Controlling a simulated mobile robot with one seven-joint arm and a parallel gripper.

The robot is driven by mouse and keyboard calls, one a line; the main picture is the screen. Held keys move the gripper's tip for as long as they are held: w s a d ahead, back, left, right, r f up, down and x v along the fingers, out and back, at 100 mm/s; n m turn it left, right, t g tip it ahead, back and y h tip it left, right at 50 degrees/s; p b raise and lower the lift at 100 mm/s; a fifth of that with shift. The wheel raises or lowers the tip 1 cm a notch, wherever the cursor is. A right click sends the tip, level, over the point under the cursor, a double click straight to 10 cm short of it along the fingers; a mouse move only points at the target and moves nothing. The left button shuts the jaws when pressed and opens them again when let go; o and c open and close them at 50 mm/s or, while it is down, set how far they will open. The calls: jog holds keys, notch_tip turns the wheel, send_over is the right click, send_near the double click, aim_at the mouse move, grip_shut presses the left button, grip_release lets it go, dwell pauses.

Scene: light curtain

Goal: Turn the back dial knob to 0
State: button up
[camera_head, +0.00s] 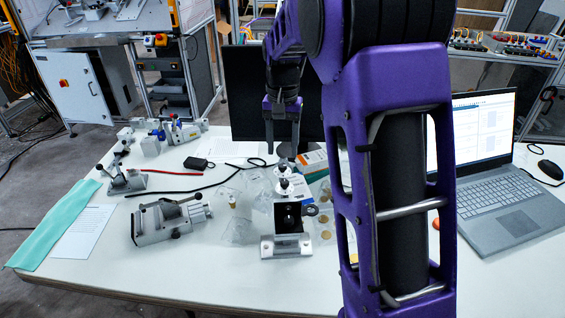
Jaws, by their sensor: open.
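A small device (287,246) with a silver base and a dark upright block stands in the middle of the white table. My purple gripper (283,140) points down just above and behind the back knob. Its fingers are open, with nothing seen between them. Whether a fingertip touches the knob cannot be told.
My purple arm hides the table right of the device. A grey metal vise-like fixture (170,219) lies to the left. Clear plastic pieces (237,230) lie close by. An open laptop (490,170) is at right, a dark monitor (245,90) behind. Boxes (312,163) stand close behind right.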

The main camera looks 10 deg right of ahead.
aim_at(283, 165)
jog(key=shift+f, duration=2.2)
jog(key=shift+c, duration=0.4)
grip_shut()
